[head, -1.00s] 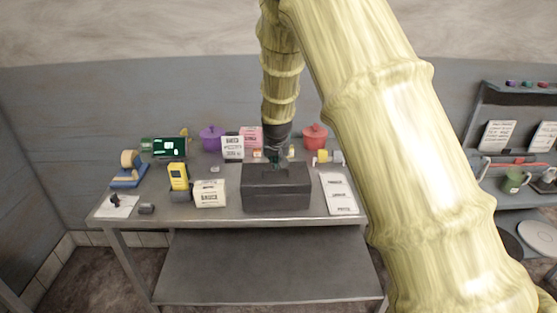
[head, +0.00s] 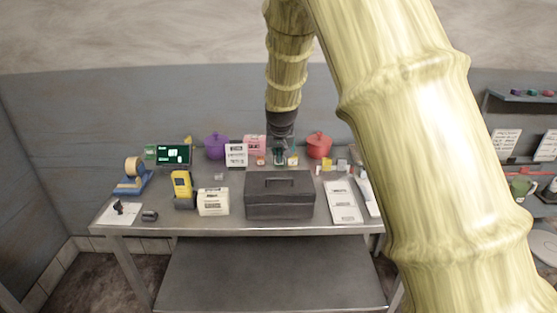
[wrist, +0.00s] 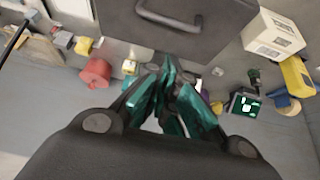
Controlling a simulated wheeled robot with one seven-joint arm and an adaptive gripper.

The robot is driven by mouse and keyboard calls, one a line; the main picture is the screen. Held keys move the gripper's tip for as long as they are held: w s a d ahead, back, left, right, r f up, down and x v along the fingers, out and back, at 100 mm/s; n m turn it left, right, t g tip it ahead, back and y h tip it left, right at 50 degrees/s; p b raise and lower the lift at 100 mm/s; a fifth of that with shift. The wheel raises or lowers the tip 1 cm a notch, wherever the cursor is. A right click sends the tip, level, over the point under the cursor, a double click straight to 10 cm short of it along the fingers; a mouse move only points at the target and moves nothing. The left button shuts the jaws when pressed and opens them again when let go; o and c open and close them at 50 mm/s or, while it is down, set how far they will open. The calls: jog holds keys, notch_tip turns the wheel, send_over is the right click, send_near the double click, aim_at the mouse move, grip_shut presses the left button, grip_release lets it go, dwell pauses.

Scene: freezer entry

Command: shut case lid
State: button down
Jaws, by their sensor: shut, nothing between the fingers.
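The dark grey case (head: 280,205) stands on the metal table. Its lid (head: 260,187) lies flat on top and looks shut, with the handle (head: 287,181) on it. In the wrist view, the lid (wrist: 225,22) and its handle (wrist: 165,22) show at the top. My gripper (head: 280,160) is just behind the case, pointing down. In the wrist view, the teal fingers of my gripper (wrist: 173,70) are together with nothing between them. They seem apart from the case. The rear side of the case is hidden in the head view.
The metal table (head: 240,222) also bears a yellow scanner (head: 181,184), a white labelled box (head: 213,202), a tape dispenser (head: 132,178) and paper sheets (head: 343,203). A purple pot (head: 216,146) and a red pot (head: 318,146) stand behind. Small items crowd the back edge.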

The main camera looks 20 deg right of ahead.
jog(key=shift+s+f+b+v, duration=0.15)
jog(key=shift+b+v, duration=0.15)
jog(key=shift+v, duration=0.6)
jog(key=shift+s+f+b+v, duration=0.15)
jog(key=shift+b+v, duration=0.1)
jog(key=shift+v, duration=0.6)
jog(key=shift+s+b+v, duration=0.15)
jog(key=shift+b+v, duration=0.15)
jog(key=shift+v, duration=0.6)
jog(key=shift+a, duration=0.1)
